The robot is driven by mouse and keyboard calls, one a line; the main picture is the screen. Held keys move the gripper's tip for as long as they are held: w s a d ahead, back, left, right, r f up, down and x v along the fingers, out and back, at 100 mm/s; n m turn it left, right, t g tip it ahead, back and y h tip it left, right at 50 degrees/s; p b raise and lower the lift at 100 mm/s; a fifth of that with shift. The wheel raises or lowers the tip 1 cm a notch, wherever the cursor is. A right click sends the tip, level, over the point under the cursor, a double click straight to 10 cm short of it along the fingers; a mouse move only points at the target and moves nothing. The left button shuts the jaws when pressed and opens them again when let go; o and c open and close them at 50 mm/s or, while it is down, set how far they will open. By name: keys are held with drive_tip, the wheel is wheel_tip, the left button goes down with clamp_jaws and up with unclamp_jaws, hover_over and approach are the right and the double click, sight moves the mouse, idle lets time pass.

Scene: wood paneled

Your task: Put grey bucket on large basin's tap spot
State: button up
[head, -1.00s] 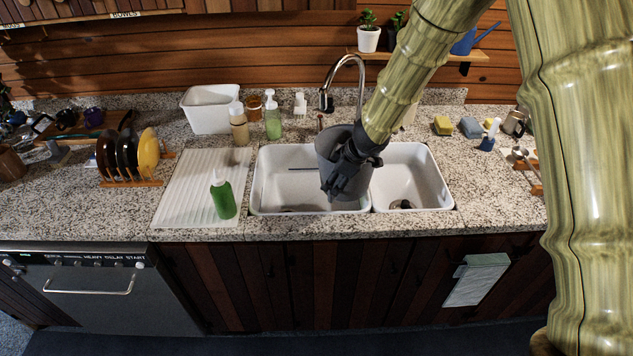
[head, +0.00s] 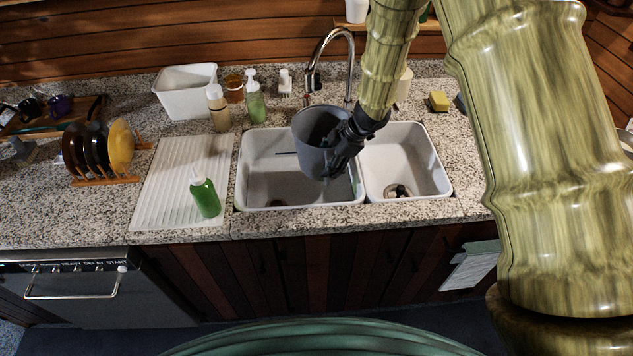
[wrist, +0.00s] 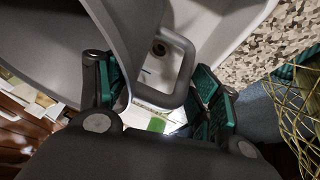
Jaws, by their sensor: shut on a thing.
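The grey bucket (head: 312,157) hangs over the right part of the large left basin (head: 258,172), its opening facing up and tilted somewhat. My gripper (head: 343,148) is shut on the bucket at its right side. In the wrist view the bucket wall (wrist: 50,50) fills the upper left. Its loop handle (wrist: 178,72) shows between the fingers of my gripper (wrist: 160,95). The chrome tap (head: 350,65) arches behind, its spout end just above the bucket's back rim. The bucket hides part of the basin, and I cannot tell whether it touches the basin floor.
The smaller right basin (head: 415,150) is empty. A green bottle (head: 205,197) stands on the ribbed drainboard (head: 160,190) at left. Soap bottles (head: 256,105) and a white tub (head: 188,95) stand behind it. A yellow sponge (head: 438,101) lies at right.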

drive_tip(key=f+b, duration=0.1)
drive_tip(key=f, duration=0.1)
drive_tip(key=w+f+b, duration=0.1)
drive_tip(key=f+b, duration=0.1)
drive_tip(key=f, duration=0.1)
drive_tip(key=shift+w+a+f+b, duration=0.15)
drive_tip(key=shift+a+f+b, duration=0.1)
drive_tip(key=shift+f+b, duration=0.1)
drive_tip(key=shift+s+d+f+b, duration=0.15)
drive_tip(key=shift+s+f+b, duration=0.2)
drive_tip(key=shift+f+b, duration=0.45)
wheel_tip(320, 180, down, 2)
drive_tip(key=shift+w+f+b, duration=0.1)
drive_tip(key=shift+w+b, duration=0.05)
drive_tip(key=shift+b, duration=1.05)
drive_tip(key=shift+c, duration=0.2)
drive_tip(key=shift+f, duration=0.1)
drive_tip(key=shift+a, duration=0.25)
drive_tip(key=a, duration=0.1)
drive_tip(key=w+a, duration=0.1)
drive_tip(key=a, duration=0.1)
drive_tip(key=shift+w+a, duration=0.35)
drive_tip(key=shift+s+d+f+b, duration=0.1)
drive_tip(key=shift+d+f+b, duration=0.1)
drive_tip(key=shift+f+b, duration=0.65)
drive_tip(key=shift+r, duration=0.25)
drive_tip(key=shift+a, duration=0.1)
